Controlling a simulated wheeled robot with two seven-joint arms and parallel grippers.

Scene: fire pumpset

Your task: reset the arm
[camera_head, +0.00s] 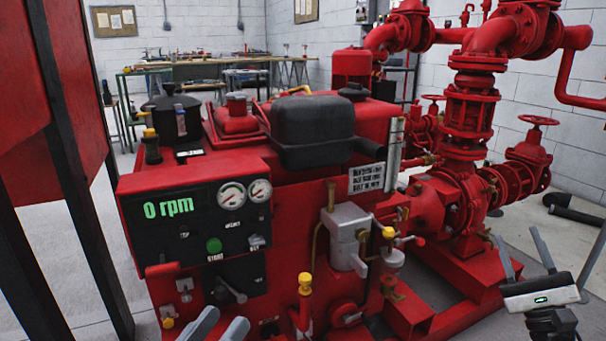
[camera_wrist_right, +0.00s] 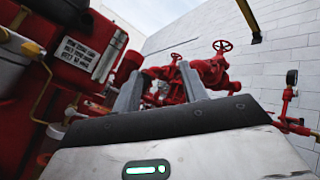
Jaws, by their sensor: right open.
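My left gripper (camera_head: 225,315) shows only as two grey fingers at the bottom edge of the head view, in front of the red pumpset's control panel (camera_head: 195,225). Its fingers are apart with nothing seen between them; the rest of it is out of frame. My right gripper (camera_head: 518,236) is at the lower right of the head view, fingers pointing up, open and empty. In the right wrist view its two grey fingers (camera_wrist_right: 157,88) stand apart, with red valves and pipes beyond them.
The panel reads "0 rpm" and has a green start button (camera_head: 214,245) and two gauges (camera_head: 245,193). Red pipework with handwheels (camera_head: 538,120) stands at the right. A red cabinet (camera_head: 25,75) on dark posts is at the left. Workbenches (camera_head: 215,72) stand at the back wall.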

